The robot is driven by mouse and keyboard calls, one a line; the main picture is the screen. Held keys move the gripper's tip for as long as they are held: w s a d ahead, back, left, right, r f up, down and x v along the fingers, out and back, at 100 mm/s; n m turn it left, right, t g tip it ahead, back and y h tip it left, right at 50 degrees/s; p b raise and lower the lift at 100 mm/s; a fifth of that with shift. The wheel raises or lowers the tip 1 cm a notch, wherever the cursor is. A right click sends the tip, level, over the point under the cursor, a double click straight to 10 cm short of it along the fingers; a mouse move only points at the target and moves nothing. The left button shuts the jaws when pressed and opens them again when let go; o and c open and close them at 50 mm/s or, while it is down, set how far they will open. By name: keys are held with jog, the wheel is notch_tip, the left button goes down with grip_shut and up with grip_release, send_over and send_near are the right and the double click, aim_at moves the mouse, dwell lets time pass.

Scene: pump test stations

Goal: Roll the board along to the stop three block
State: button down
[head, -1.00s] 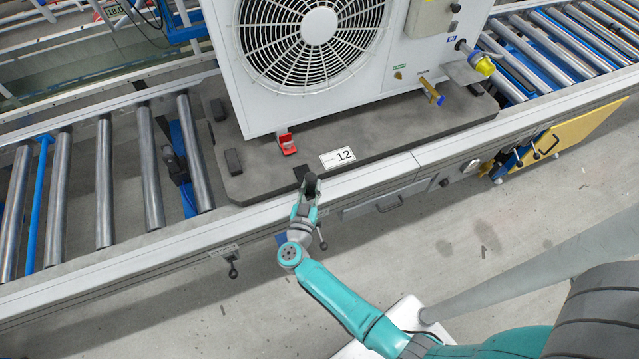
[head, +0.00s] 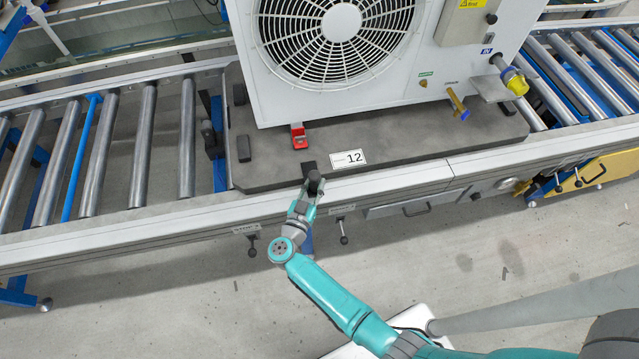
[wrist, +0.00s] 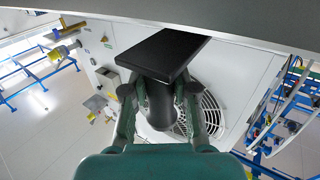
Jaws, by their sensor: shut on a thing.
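The board (head: 420,146) is a dark grey slab labelled 12 on a roller conveyor, carrying a white fan unit (head: 280,90). My gripper (head: 314,182) is at the board's front edge, shut on a black upright handle (head: 315,176). In the wrist view my gripper (wrist: 160,95) closes around the handle's dark post beneath a flat black plate (wrist: 165,53). A dark block on a blue mount (head: 209,138) sits between rollers just left of the board. Two small labels hang on the front rail (head: 245,228) and (head: 341,208); I cannot read their numbers surely.
Bare rollers (head: 145,145) stretch left of the board, with a blue crossbar (head: 82,155) among them. More rollers lie to the right (head: 590,75). Small levers (head: 343,238) hang below the front rail. A yellow panel (head: 605,168) stands at right.

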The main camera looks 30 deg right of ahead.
jog(key=shift+w+r, duration=0.15)
jog(key=shift+w+a, duration=0.15)
jog(key=shift+a, duration=0.55)
jog(key=shift+w+a, duration=0.1)
jog(key=shift+a, duration=0.85)
jog(key=shift+w+a, duration=0.15)
jog(key=shift+a, duration=0.45)
jog(key=shift+w+a, duration=0.15)
jog(key=shift+a, duration=0.6)
jog(key=shift+w+a, duration=0.15)
jog(key=shift+a, duration=0.4)
jog(key=c, duration=0.8)
grip_release()
jog(key=shift+a, duration=0.15)
